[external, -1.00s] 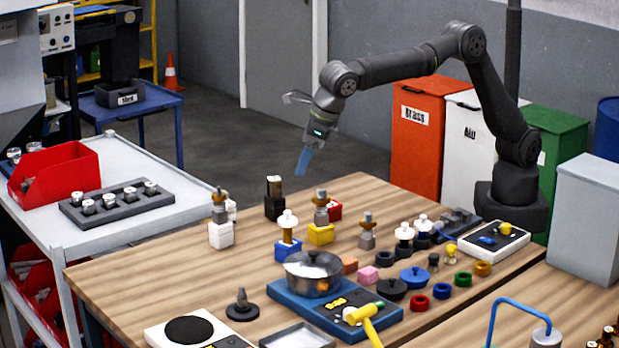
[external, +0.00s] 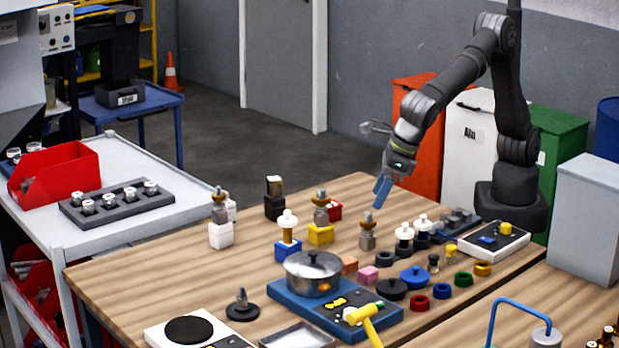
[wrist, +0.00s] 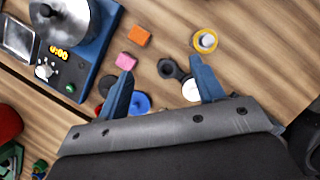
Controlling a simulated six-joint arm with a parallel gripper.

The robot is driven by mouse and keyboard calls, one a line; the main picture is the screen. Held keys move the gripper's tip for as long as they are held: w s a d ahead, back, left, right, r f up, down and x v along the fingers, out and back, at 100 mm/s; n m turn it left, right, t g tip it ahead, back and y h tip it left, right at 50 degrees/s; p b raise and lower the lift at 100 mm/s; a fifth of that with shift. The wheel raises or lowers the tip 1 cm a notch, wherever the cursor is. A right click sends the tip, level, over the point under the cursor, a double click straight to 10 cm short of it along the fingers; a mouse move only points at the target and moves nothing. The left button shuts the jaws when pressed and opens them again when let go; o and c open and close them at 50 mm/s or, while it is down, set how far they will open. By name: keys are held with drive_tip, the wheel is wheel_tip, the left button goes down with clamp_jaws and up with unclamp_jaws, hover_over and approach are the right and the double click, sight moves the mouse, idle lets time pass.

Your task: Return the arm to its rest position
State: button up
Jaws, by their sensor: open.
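My gripper (external: 381,191) hangs above the right part of the wooden table (external: 205,282), pointing down. In the wrist view my gripper (wrist: 160,90) shows two blue fingers spread wide apart with nothing held between them. Below and beyond the fingers, the wrist view shows a pink block (wrist: 125,61), an orange block (wrist: 140,36) and a blue disc (wrist: 140,103) on the table. My arm is bent, with its upper links raised above its base at the table's far right corner.
A steel pot (external: 313,272) stands on a blue hotplate (external: 286,302). Several small pedestals, rings and coloured blocks crowd the table below my gripper. A yellow hammer (external: 365,318) lies at the front. Brass and Alu bins (external: 472,160) stand behind my arm.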

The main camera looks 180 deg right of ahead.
drive_tip(key=f, duration=0.3)
drive_tip(key=a+f, duration=0.1)
drive_tip(key=f, duration=0.6)
drive_tip(key=shift+w+a+f, duration=0.15)
drive_tip(key=shift+a+f, duration=0.05)
drive_tip(key=shift+a, duration=0.1)
